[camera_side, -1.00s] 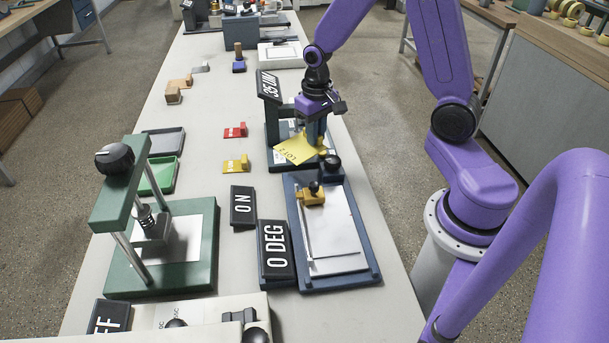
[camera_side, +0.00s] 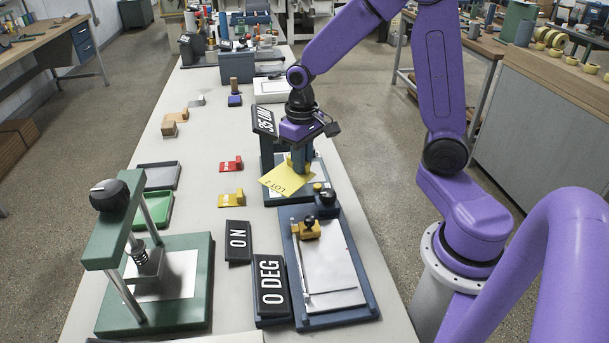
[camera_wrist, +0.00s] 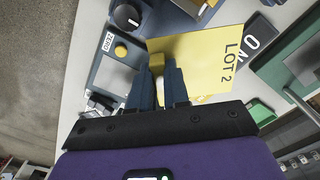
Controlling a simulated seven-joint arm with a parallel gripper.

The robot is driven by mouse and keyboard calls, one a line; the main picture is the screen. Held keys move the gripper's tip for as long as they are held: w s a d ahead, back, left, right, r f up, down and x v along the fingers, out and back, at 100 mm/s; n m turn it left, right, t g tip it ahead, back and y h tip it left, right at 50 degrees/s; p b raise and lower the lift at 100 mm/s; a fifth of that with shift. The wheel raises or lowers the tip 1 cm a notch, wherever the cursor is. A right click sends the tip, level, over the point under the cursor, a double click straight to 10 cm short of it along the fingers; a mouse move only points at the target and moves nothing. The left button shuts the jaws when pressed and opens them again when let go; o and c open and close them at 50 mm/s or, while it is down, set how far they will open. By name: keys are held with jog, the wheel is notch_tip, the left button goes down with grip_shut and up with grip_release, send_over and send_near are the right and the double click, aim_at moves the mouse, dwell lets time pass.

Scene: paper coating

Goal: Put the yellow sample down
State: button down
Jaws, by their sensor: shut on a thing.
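The yellow sample is a flat yellow sheet (camera_side: 286,181) marked "LOT 2"; it also fills the upper middle of the wrist view (camera_wrist: 222,62). My gripper (camera_side: 300,168) is shut on a yellow raised part of the sample, and its dark fingers (camera_wrist: 160,78) meet there in the wrist view. The sheet is at the front left of the thickness gauge (camera_side: 304,191), the dark blue device with the "35 UM" display. The sheet overhangs the gauge's left edge, roughly level. I cannot tell whether it touches the gauge. The fingers hide part of the gauge.
A blue coating board (camera_side: 371,302) stands in front, with a yellow-brown applicator (camera_side: 307,229). "ON" (camera_side: 238,241) and "0 DEG" (camera_side: 270,286) signs, red (camera_side: 231,164) and yellow (camera_side: 231,199) blocks, green (camera_side: 151,210) and grey (camera_side: 158,176) trays and a green press (camera_side: 154,326) lie left. Bare table separates them.

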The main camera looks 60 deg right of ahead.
jog(key=s+d+m, duration=0.4)
jog(key=d, duration=1)
jog(key=s+d+m, duration=0.5)
jog(key=d, duration=0.8)
notch_tip(320, 180, down, 10)
jog(key=shift+w, duration=0.2)
jog(key=shift+a, duration=0.1)
send_near(320, 174)
jog(key=f, duration=0.5)
jog(key=shift+d, duration=0.2)
jog(key=shift+w+a+f, duration=0.15)
jog(key=shift+a+f, duration=0.1)
jog(key=shift+f, duration=0.3)
jog(key=shift+d+f, duration=0.1)
jog(key=shift+f, duration=0.15)
